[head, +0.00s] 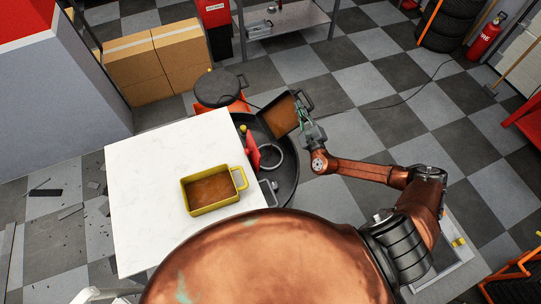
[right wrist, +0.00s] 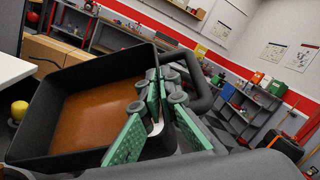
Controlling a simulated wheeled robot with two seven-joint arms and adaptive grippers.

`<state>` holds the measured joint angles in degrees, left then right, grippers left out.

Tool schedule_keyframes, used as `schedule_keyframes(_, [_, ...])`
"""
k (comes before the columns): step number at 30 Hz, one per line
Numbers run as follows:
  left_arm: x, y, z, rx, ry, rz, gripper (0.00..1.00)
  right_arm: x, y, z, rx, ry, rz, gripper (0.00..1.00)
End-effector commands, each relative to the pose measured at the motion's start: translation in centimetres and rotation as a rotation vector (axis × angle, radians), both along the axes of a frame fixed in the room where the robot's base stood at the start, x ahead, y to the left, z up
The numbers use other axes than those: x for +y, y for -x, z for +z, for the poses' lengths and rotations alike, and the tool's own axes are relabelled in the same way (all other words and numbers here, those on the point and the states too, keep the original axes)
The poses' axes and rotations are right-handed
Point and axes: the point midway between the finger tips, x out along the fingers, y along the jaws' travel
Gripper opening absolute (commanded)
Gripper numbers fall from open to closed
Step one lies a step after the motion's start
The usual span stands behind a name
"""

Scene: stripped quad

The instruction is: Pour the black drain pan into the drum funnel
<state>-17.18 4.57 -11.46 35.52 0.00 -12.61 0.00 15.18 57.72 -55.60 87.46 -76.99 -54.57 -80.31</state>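The black drain pan (head: 277,118) holds brown liquid and looks tilted in the head view. My right gripper (head: 302,114) is shut on its right side, near the black loop handle; the exact grip point is partly hidden. In the right wrist view the green finger pads (right wrist: 155,110) are at the pan's edge, and the brown liquid (right wrist: 95,122) lies inside. The wide, round, black drum funnel (head: 288,185) is beside the white table, with a grey ring inside. The pan is above its far edge; I see no stream of liquid. My left gripper is not in view.
A yellow pan (head: 241,177) with brown liquid stands on the white table (head: 150,165). A red part (head: 252,152) stands at the funnel's left side. A round black-topped stool (head: 220,88) and cardboard boxes (head: 155,62) are behind. The checkered floor at right is mostly clear.

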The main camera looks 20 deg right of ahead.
Motion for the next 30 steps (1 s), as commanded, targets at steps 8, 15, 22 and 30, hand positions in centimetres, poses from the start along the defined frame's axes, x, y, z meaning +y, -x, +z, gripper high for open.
schedule_keyframes(8, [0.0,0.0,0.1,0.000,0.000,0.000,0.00,0.3,0.2,0.5,-0.017,0.021,0.000,0.00])
schedule_keyframes(15, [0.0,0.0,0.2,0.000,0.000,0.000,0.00,0.6,0.3,0.8,-0.027,0.037,-0.001,0.00])
schedule_keyframes(22, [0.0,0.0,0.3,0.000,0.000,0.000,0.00,0.8,0.5,1.0,-0.037,0.053,-0.001,0.00])
schedule_keyframes(30, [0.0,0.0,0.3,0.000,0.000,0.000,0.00,1.2,0.7,1.2,-0.052,0.074,-0.001,0.00])
